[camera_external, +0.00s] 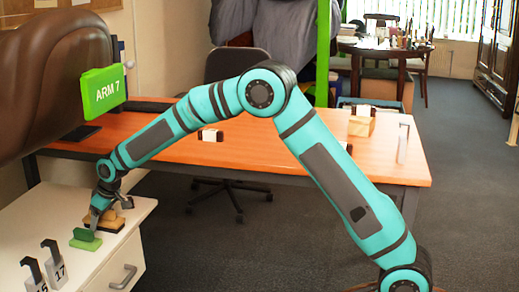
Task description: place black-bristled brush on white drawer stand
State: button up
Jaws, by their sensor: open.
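A green block-like piece (85,239) lies just in front of the gripper. Whether the fingers touch either piece cannot be told.
Two dark hooks with tags (45,271) stand at the stand's front left. The orange desk (270,155) holds a small white-and-dark item (210,135) and a wooden block (361,126).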

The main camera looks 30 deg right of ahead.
jog(key=v, duration=1.2)
jog(key=shift+r, duration=0.15)
jog(key=shift+d+r, duration=0.1)
jog(key=shift+r, duration=0.05)
jog(key=s+d+r+m+t, duration=0.2)
jog(key=s+d+r+t, duration=0.15)
jog(key=d+r, duration=1.15)
jog(key=s+d+r+m+t, duration=0.2)
jog(key=s+d+r+t, duration=0.15)
jog(key=d+r, duration=1.1)
jog(key=s+d+r+m+t, duration=0.1)
jog(key=s+d+r+t, duration=0.15)
jog(key=s+d, duration=0.45)
jog(key=s+d+r+m+t, duration=0.1)
jog(key=s+d+r, duration=0.3)
jog(key=d, duration=0.6)
jog(key=s+d+m+t+h, duration=0.1)
jog(key=s+d+t, duration=0.1)
jog(key=s+d, duration=0.3)
jog(key=s+d+m+t+h, duration=0.1)
jog(key=s+d, duration=0.4)
jog(key=s, duration=0.9)
jog(key=shift+s+r+m+t+h, duration=0.25)
jog(key=shift+r+m+t+h, duration=0.1)
jog(key=shift+m+h, duration=0.2)
